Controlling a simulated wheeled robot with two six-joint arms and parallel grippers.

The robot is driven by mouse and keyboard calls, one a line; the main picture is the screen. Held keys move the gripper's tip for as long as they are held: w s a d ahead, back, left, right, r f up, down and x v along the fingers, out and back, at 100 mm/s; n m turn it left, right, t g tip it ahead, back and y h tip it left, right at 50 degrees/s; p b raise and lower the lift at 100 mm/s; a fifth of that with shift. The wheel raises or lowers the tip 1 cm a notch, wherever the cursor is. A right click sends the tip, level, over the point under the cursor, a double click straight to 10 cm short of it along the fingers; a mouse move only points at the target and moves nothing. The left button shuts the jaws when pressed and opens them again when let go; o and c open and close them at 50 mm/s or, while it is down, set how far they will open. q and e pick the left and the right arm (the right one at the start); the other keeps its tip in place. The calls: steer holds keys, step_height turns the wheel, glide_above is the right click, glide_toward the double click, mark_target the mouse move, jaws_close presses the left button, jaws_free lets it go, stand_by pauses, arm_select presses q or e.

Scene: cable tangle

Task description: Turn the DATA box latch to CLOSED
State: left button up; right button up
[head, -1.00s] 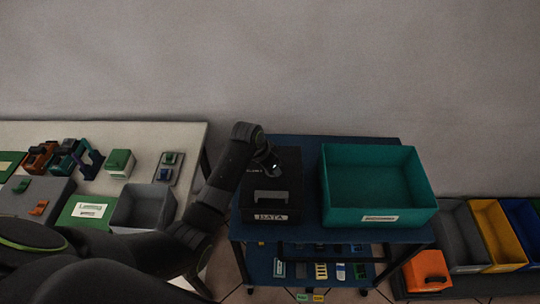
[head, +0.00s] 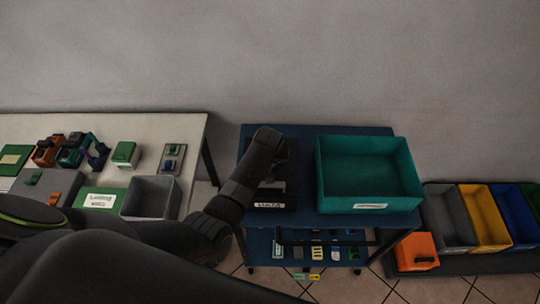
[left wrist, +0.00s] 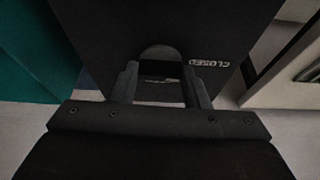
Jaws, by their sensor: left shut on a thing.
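The black DATA box (head: 285,203) stands on the left of the blue cart top, its white DATA label on the front. My left arm hides much of its lid in the head view. In the left wrist view the dark lid (left wrist: 100,30) fills the middle, with the word CLOSED (left wrist: 209,63) printed upside down. My left gripper (left wrist: 160,75) is over the lid, shut on the dark, round-ended latch (left wrist: 160,51) between its fingers. The latch lies left of the CLOSED print there; its exact angle is hard to tell. My right gripper is in neither view.
A teal bin (head: 368,199) stands close to the right of the box on the blue cart (head: 300,222). A white table (head: 190,128) with a grey bin (head: 150,198) and small parts is at the left. An orange box (head: 415,252) and coloured bins stand at the right.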

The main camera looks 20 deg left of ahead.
arm_select(q)
steer(key=shift+w+n, duration=0.1)
steer(key=shift+n, duration=0.3)
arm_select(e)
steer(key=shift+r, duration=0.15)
arm_select(q)
steer(key=o, duration=1)
steer(key=shift+r, duration=0.1)
